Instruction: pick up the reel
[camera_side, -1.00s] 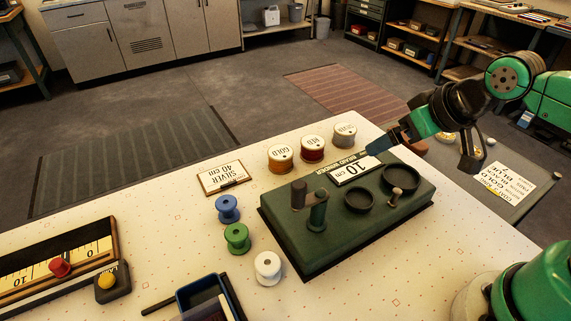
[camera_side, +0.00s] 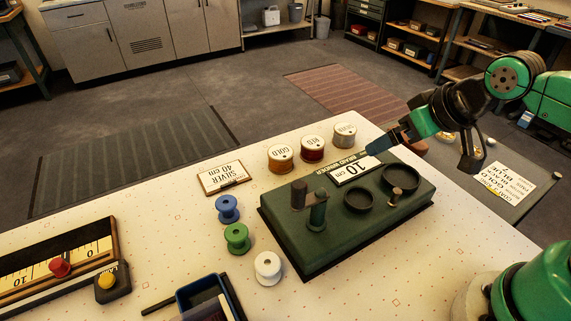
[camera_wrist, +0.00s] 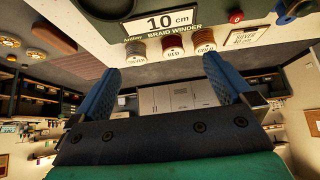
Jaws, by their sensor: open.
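Three labelled reels stand in a row along the table's far edge: a gold reel (camera_side: 281,162), a red reel (camera_side: 312,152) and a silver reel (camera_side: 344,138). Three plain spools stand left of the winder: blue (camera_side: 228,210), green (camera_side: 236,239) and white (camera_side: 267,268). My gripper (camera_side: 376,147) is open and empty, just right of the silver reel near the winder's far corner. In the wrist view, the silver reel (camera_wrist: 137,48), red reel (camera_wrist: 172,45) and gold reel (camera_wrist: 205,40) appear beyond and between the spread fingers (camera_wrist: 164,72).
The green braid winder (camera_side: 340,240) with its "10 cm" plate (camera_side: 356,170) and posts fills the table's middle right. A "SILVER 40 cm" card (camera_side: 222,178) lies left of the gold reel. A ruler tray (camera_side: 60,262) and a dark blue box (camera_side: 205,293) stand front left.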

